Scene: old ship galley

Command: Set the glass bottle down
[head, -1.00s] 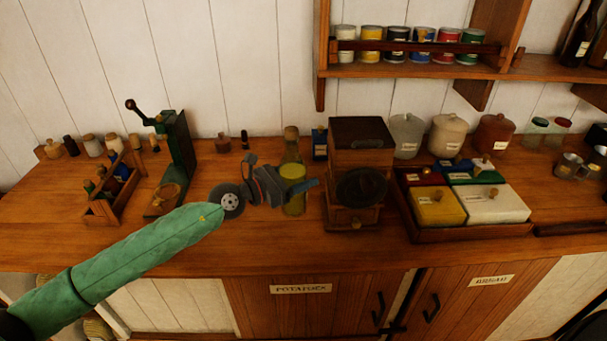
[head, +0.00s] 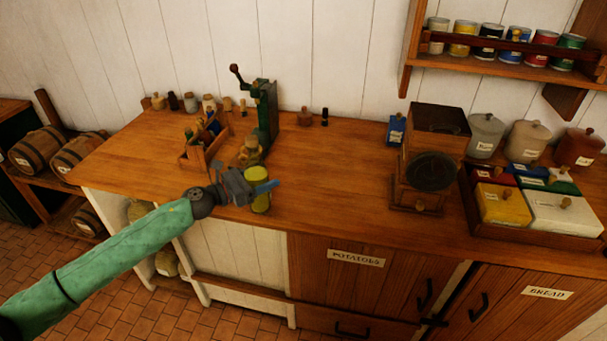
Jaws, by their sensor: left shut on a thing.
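My right gripper is not in view.
Behind the bottle are a green hand-cranked device (head: 267,115) and a wooden caddy (head: 205,145). A wooden grinder (head: 432,150) and a tray of coloured boxes (head: 535,230) stand right. Counter between bottle and grinder is clear, as is the left end.

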